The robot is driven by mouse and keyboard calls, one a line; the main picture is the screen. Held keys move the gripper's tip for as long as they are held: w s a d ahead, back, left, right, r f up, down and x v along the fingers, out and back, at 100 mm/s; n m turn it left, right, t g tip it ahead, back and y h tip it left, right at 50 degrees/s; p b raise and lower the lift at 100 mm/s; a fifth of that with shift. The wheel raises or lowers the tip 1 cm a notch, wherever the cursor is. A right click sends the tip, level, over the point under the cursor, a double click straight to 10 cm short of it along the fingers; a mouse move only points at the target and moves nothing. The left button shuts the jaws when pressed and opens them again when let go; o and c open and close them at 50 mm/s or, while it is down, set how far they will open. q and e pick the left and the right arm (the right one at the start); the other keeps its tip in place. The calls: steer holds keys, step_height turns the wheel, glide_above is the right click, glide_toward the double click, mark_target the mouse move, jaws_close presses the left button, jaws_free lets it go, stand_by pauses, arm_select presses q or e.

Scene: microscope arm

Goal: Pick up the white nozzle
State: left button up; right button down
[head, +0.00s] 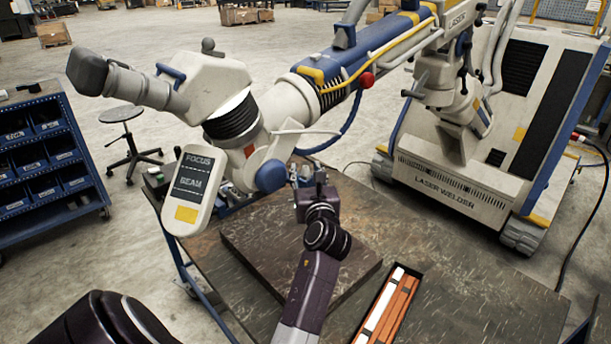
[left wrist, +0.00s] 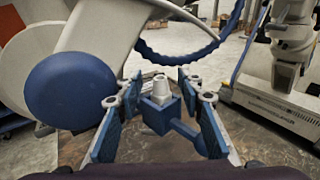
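The white nozzle (left wrist: 160,84) stands upright in a blue block-shaped holder (left wrist: 160,112) in the left wrist view. My left gripper (head: 308,178) is below the welder's arm head in the head view, over the work table. In the left wrist view its two blue-padded fingers are wide apart, one on each side of the nozzle. There is a gap on both sides, and the fingers do not touch it. In the head view I cannot make out the nozzle clearly among the gripper and arm parts. My right gripper is out of view.
The large laser welder arm (head: 235,125) with its blue round knob (left wrist: 70,90) hangs close to the left gripper. The dark table (head: 460,290) holds a raised plate (head: 255,240) and a tray (head: 362,334) of white and orange bars. A blue bin rack (head: 45,165) stands left.

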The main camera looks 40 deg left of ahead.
arm_select(q)
jaws_close()
stand_by(0.3)
